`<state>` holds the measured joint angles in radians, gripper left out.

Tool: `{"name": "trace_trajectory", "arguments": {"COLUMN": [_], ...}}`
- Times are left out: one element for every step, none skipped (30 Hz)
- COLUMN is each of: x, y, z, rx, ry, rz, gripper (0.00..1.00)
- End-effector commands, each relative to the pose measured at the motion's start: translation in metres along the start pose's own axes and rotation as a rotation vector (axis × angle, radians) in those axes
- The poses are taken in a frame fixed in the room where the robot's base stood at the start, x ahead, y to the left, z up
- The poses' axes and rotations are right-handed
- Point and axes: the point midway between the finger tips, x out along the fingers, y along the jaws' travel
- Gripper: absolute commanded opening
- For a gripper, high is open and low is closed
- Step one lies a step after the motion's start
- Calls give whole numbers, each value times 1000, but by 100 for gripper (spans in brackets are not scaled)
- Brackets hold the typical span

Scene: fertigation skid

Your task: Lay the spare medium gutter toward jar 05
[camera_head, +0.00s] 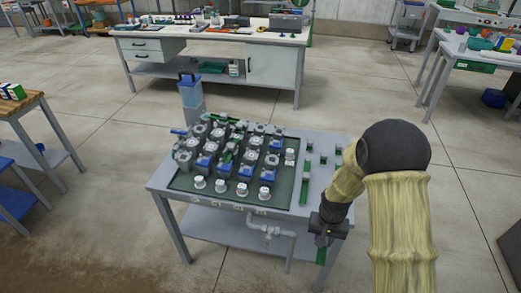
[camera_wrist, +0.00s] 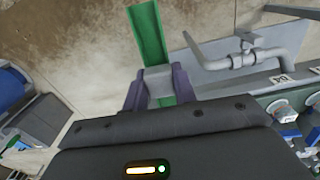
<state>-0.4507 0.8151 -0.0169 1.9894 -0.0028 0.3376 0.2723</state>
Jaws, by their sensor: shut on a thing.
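My gripper (camera_head: 325,228) is shut on a green gutter (camera_head: 321,256), which hangs at the front right corner of the skid table (camera_head: 335,145). In the wrist view the gutter (camera_wrist: 148,35) sticks out between the two fingers (camera_wrist: 157,84), its channel visible. The skid carries rows of grey-topped jars (camera_head: 207,161), some with blue parts, in a dark green tray (camera_head: 180,182). Jar numbers are too small to read, so I cannot tell which is jar 05. Green gutter pieces (camera_head: 230,152) lie among the jars.
Green pieces, one long (camera_head: 304,190) and several short (camera_head: 310,146), sit on the table's right strip. White knobs (camera_head: 221,186) line the tray's front. A grey pipe (camera_wrist: 235,58) runs below the front edge.

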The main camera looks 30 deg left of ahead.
Motion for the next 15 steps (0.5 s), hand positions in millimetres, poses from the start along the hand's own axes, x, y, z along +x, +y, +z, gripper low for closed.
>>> {"name": "trace_trajectory", "arguments": {"x": [5, 9, 14, 18, 22, 27, 31, 36, 42, 47, 53, 61, 67, 74, 84], "y": [8, 12, 18, 23, 27, 34, 39, 44, 52, 57, 63, 72, 80, 88, 99], "z": [-1, -2, -3, -4, -4, -5, -6, -6, -6, -6, -6, -5, -4, -2, 0], "rx": [9, 13, 18, 21, 25, 31, 35, 40, 46, 50, 57, 63, 71, 79, 88], "ry": [-4, -4, -4, -4, -5, -4, -5, -6, -5, -7, -6, -8, -8, -9, -9], "rz": [1, 1, 1, 1, 2, 2, 2, 2, 2, 2, 2, 2, 2, 1, 1], "gripper": [3, 3, 3, 3, 3, 3, 3, 3, 3, 3, 3, 3, 3, 3, 3]}}
